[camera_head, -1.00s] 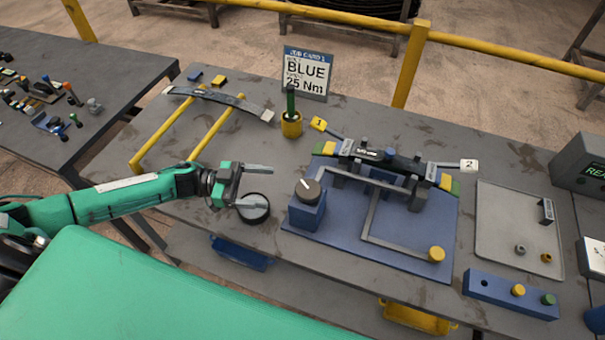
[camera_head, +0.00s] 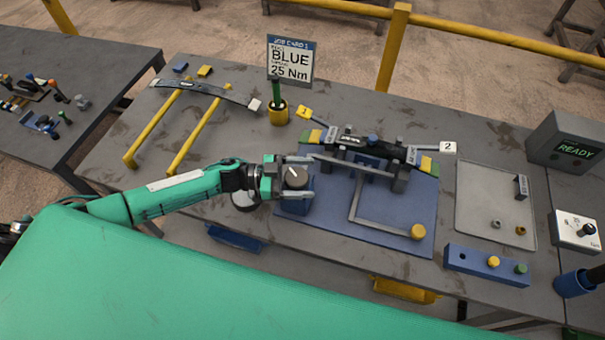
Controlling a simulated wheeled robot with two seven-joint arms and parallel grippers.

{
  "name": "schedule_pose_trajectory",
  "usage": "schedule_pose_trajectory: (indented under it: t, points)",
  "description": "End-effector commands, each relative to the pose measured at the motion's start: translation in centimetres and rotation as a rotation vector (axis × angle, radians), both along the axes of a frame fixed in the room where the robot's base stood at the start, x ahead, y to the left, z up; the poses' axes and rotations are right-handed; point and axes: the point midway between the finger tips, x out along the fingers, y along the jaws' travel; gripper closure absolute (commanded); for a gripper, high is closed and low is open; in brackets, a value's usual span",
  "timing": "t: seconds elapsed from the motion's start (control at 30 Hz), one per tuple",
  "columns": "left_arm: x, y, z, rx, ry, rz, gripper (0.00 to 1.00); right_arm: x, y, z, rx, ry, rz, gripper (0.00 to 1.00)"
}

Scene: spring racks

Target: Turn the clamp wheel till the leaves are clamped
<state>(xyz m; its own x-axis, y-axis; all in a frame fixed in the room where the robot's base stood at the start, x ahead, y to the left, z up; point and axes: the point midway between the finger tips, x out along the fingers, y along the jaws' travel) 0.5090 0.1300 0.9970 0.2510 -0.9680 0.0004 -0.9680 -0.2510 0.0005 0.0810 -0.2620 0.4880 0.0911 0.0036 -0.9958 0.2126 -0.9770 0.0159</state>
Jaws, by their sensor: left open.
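The clamp wheel (camera_head: 296,176) is a dark round knob with a white line on top, on a blue block (camera_head: 297,205) at the left of the blue fixture plate (camera_head: 395,226). My left gripper (camera_head: 298,176) is open, with one finger on the far side of the wheel and one on the near side. I cannot tell whether the fingers touch it. The dark leaves (camera_head: 350,143) lie across the fixture's supports, with green and yellow end pieces and tags 1 and 2. My right gripper is not in view.
A job card (camera_head: 290,61) reads BLUE, 25 Nm. Behind the wheel stands a yellow cup (camera_head: 278,115) with a green-handled tool. A grey tray (camera_head: 492,218) and a blue block with pegs (camera_head: 486,265) are at right.

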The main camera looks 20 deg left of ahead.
Motion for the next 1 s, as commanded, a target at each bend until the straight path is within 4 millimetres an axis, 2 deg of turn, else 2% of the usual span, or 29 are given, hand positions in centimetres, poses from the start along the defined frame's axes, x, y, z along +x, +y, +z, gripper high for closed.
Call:
schedule_pose_trajectory:
  t: [0.2, 0.43, 0.77, 1.0]
  points:
    - [0.0, 0.0, 0.0, 0.0, 0.0, 0.0, 0.2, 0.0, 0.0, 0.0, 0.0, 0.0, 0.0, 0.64]
    - [0.0, 0.0, 0.0, 0.0, 0.0, 0.001, 0.64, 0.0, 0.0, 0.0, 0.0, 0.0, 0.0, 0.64]
    - [0.1, 0.1, -0.1, 0.0, -0.002, -0.039, 0.64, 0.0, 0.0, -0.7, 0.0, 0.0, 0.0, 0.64]
    - [0.0, 0.1, -0.4, 0.002, -0.004, -0.176, 0.64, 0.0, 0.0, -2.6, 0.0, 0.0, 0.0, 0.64]
